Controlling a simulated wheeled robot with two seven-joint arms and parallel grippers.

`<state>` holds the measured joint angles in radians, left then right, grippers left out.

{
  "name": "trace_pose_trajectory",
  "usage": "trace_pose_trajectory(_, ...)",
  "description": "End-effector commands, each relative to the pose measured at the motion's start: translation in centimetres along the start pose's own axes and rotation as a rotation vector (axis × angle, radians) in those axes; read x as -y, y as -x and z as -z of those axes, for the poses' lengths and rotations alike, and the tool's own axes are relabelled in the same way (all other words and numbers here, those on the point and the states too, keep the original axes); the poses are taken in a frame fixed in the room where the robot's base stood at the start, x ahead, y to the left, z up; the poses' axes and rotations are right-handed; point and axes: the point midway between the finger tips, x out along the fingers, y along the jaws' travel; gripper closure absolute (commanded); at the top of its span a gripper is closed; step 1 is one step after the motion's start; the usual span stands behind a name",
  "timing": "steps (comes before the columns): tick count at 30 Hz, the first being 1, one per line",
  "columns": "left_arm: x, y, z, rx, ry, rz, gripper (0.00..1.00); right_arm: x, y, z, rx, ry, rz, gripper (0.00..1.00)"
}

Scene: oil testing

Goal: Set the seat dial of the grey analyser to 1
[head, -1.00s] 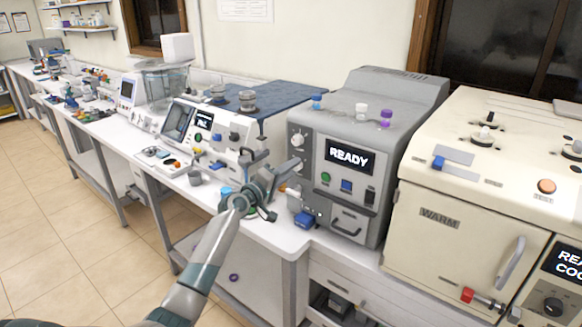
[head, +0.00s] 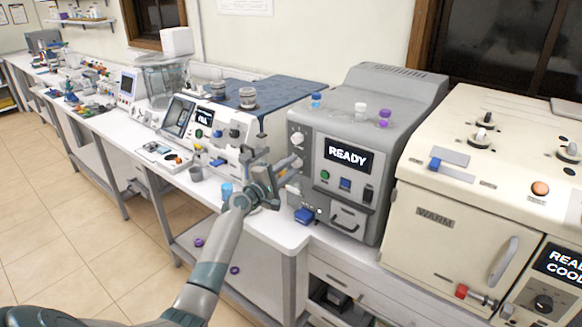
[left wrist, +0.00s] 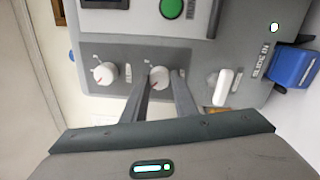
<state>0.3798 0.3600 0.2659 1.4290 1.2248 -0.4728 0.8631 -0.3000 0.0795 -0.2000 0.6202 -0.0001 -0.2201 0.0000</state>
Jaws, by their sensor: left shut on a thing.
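The grey analyser (head: 348,120) stands on the white bench with READY on its screen. Its left front strip carries white dials: an upper one (head: 297,138) in the head view, and a lower one largely hidden by my gripper. In the left wrist view, a dial with a red mark (left wrist: 159,78) sits between the fingertips of my left gripper (left wrist: 164,86), which is shut on it. The other dial (left wrist: 104,74) is free, to the left. The dial labels are too small to read. In the head view my left gripper (head: 294,163) touches the strip. My right gripper is out of view.
A white lever (left wrist: 223,86) is beside the held dial. A blue block (head: 305,215) sits at the analyser's lower front. A cream WARM oven (head: 435,235) stands to the right, and another instrument (head: 215,130) to the left.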

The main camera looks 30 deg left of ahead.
Motion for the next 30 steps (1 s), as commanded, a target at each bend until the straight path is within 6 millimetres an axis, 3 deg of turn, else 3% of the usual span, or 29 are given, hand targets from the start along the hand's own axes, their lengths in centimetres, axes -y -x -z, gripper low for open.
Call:
trace_pose_trajectory(7, 0.1, 0.0, 0.0, 0.0, 0.002, 0.001, 0.97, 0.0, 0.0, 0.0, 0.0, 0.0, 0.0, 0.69)
trace_pose_trajectory(8, 0.1, 0.0, 0.0, 0.0, 0.002, 0.001, 0.7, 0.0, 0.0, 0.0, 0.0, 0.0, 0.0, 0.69)
trace_pose_trajectory(10, 0.1, 0.0, 0.0, 0.0, 0.001, 0.001, 0.56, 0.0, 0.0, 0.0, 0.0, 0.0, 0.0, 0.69)
trace_pose_trajectory(23, 0.1, 0.4, 0.0, 0.0, -0.001, 0.0, 0.56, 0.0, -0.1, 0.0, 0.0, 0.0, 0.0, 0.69)
trace_pose_trajectory(30, 0.2, 2.5, 0.1, -0.001, -0.002, 0.0, 0.56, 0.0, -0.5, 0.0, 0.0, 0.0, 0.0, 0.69)
